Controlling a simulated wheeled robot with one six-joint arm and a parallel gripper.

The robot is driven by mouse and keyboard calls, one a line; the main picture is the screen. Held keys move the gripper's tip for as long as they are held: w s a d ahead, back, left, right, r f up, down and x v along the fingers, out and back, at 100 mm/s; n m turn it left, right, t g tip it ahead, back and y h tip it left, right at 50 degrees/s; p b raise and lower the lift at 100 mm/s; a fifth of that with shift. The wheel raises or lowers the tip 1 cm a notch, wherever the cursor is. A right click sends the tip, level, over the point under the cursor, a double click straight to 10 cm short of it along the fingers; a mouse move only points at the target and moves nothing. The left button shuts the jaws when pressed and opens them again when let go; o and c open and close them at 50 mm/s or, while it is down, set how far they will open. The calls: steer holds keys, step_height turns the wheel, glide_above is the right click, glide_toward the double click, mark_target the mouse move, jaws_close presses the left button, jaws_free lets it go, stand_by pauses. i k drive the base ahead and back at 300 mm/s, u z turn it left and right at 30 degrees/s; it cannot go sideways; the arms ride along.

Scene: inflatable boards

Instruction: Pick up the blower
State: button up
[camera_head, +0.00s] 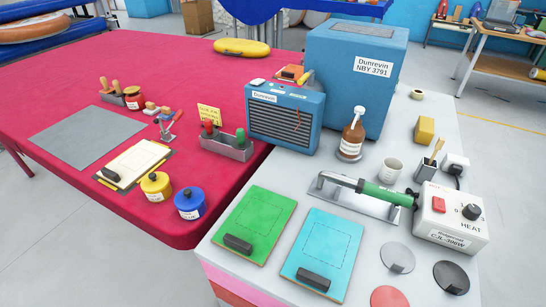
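No item in view is clearly marked as the blower. A blue box unit (285,116) with a dark slatted grille and a "Dunrevin" label stands at the seam of the red table and the grey bench, and may be it. A hand tool (379,193) with a green handle and metal shaft rests on a metal plate, beside a white control box (451,217) marked HEAT. I cannot tell which is meant. My gripper is not in view.
A tall blue box (352,75) stands behind the grille unit. A brown pump bottle (352,138), a white cup (389,169) and a grey tray (226,146) stand near it. Green (258,222) and cyan (322,254) boards lie in front. The red cloth (60,85) is partly clear.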

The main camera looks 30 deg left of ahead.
mark_target(361, 187)
steer(key=u, duration=0.45)
steer(key=k, duration=0.6)
steer(key=u, duration=0.95)
steer(key=k, duration=0.7)
steer(key=u, duration=1.05)
steer(key=i, duration=1.3)
steer(key=z, duration=1.5)
steer(key=i, duration=0.35)
steer(key=z, duration=0.95)
